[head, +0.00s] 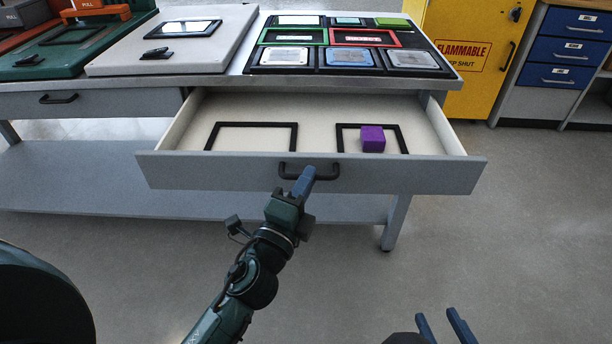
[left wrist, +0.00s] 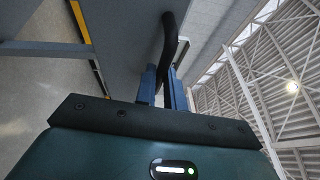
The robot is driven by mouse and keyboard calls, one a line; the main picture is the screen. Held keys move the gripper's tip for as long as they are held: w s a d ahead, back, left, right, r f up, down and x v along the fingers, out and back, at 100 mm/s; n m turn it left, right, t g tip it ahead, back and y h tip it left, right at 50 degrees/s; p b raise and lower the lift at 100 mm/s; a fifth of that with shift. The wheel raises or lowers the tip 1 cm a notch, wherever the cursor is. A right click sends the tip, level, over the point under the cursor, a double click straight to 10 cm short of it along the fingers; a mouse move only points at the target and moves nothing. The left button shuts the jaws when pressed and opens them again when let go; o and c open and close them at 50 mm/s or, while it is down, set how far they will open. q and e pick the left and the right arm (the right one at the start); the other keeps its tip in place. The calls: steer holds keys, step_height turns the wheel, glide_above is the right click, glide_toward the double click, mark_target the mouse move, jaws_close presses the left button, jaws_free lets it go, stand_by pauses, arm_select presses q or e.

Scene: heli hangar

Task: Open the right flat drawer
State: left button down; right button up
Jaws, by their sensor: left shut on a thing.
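The right flat drawer (head: 232,172) is pulled out from under the workbench, its inside showing. Two black square frames lie on its floor, and a purple cube (head: 372,139) sits in the right one. A black handle (head: 322,173) is on the drawer front. In the left wrist view the blue fingers close around the dark handle bar (left wrist: 170,42). My right gripper (head: 448,326) is at the bottom right, its two blue fingers apart and empty, away from the drawer.
The workbench top (head: 254,83) carries a black tray (head: 430,66) with framed plates, a light panel and a green panel. A shut drawer (head: 100,101) is to the left. A yellow flammables cabinet (head: 466,45) and blue drawers stand behind. The floor at right is clear.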

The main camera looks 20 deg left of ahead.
arm_select(q)
steer(key=shift+s, duration=0.3)
steer(key=c, duration=1.5)
jaws_free()
